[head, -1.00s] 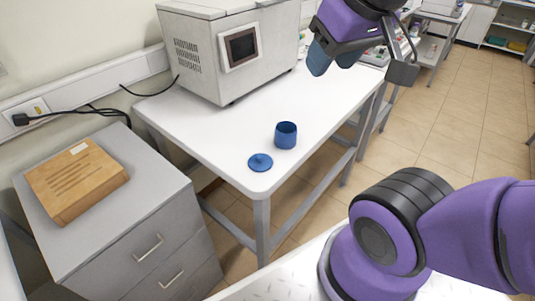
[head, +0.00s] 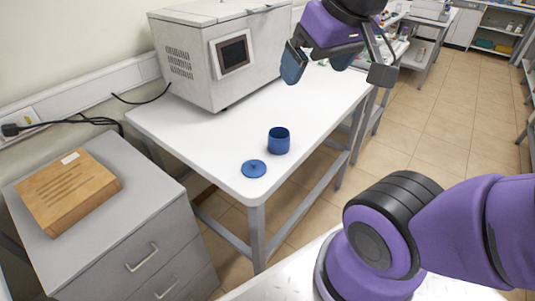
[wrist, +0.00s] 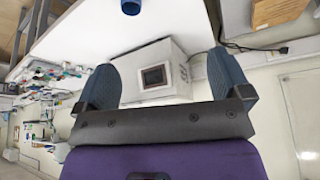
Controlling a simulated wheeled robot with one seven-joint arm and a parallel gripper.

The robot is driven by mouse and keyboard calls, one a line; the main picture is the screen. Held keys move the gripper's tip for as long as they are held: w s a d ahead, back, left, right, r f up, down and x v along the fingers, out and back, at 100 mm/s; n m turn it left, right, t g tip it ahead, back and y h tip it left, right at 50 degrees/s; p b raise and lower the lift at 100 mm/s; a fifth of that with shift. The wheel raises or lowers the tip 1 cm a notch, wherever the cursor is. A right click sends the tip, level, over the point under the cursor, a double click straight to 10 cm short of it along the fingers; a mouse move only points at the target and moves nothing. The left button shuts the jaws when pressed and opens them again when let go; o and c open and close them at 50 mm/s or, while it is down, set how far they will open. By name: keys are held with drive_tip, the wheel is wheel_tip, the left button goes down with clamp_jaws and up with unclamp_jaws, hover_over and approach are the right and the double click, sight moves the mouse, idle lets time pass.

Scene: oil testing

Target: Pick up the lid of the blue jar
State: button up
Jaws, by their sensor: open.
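The blue lid (head: 254,168) lies flat on the white table near its front corner, with its small knob up. The open blue jar (head: 279,141) stands upright just behind and to the right of the lid. In the wrist view, part of the jar (wrist: 131,6) shows at the top edge; the lid is out of that view. My gripper (head: 318,62) is open and empty, above and behind the jar, well apart from both. In the wrist view its two blue fingers (wrist: 160,80) are spread wide.
A grey machine with a small screen (head: 233,52) stands at the back of the white table (head: 213,150). A grey drawer cabinet (head: 120,225) with a wooden block (head: 68,190) is at left. The tabletop around the lid is clear.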

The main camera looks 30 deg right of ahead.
drive_tip(key=w+f+g, duration=0.1)
drive_tip(key=w+f, duration=0.3)
drive_tip(key=w, duration=0.3)
drive_tip(key=n+g, duration=0.1)
drive_tip(key=g, duration=0.3)
hover_over(252, 162)
wheel_tip(252, 162, down, 23)
drive_tip(key=shift+w+d+f, duration=0.1)
drive_tip(key=shift+w+f, duration=0.05)
drive_tip(key=shift+f, duration=2.85)
drive_tip(key=shift+w+d+f, duration=0.1)
drive_tip(key=shift+w+f, duration=0.05)
drive_tip(key=shift+f, duration=2.8)
drive_tip(key=c, duration=0.8)
